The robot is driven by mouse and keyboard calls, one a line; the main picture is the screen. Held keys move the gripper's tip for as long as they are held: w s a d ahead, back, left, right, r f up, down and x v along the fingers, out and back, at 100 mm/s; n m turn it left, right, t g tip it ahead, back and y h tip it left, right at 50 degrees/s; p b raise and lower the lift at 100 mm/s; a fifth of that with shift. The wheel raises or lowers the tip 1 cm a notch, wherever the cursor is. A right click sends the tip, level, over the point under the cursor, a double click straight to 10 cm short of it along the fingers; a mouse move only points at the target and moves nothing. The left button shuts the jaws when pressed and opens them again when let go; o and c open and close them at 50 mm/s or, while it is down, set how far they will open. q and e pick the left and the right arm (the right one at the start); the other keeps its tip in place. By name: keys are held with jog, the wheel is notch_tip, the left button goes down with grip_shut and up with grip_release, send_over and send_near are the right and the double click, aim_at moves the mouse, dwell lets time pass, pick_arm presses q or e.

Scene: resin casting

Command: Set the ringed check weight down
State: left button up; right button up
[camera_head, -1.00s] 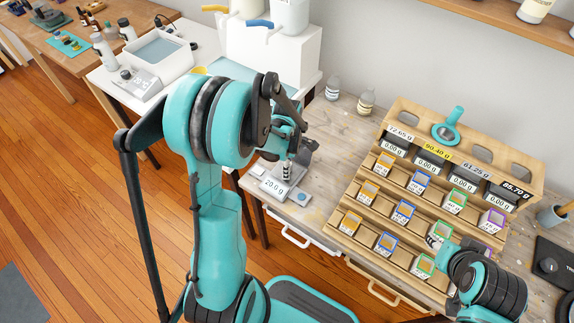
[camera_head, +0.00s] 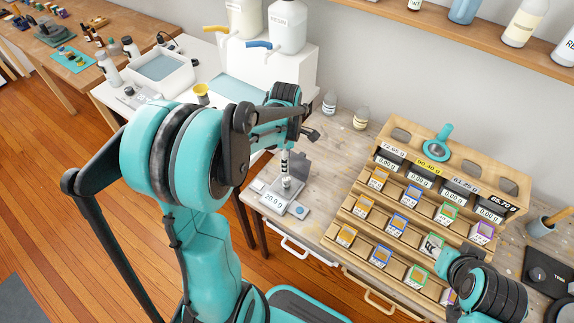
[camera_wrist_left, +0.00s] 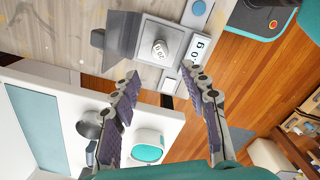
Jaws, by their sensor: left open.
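The check weight (camera_head: 287,182) is a small pale metal cylinder standing on the square pan of the scale (camera_head: 272,199), whose display appears to read 20.0 g. In the left wrist view the weight (camera_wrist_left: 160,49) is seen from above, upright near the middle of the pan (camera_wrist_left: 146,32). My left gripper (camera_head: 285,163) is just above the weight. In the left wrist view its fingers (camera_wrist_left: 163,73) are spread wide, with nothing between them. My right gripper (camera_head: 432,244) is over the lower right of the wooden rack; its fingers are too small to read.
A grey upright plate (camera_head: 301,165) stands behind the pan. The wooden rack (camera_head: 345,222) with several small coloured-edged boxes fills the bench to the right. A white table with a tray (camera_head: 160,68) is to the left.

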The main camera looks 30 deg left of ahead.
pick_arm(q)
jog(key=s+d+r+m+t, duration=0.3)
jog(key=s+d+r+m, duration=0.2)
jog(key=m, duration=0.6)
jog(key=s+d+r+m+t, duration=0.4)
jog(key=s+d+m, duration=0.1)
jog(key=m, duration=0.7)
jog(key=shift+s+d+r, duration=0.4)
jog(key=shift+s, duration=0.1)
jog(key=shift+a, duration=0.1)
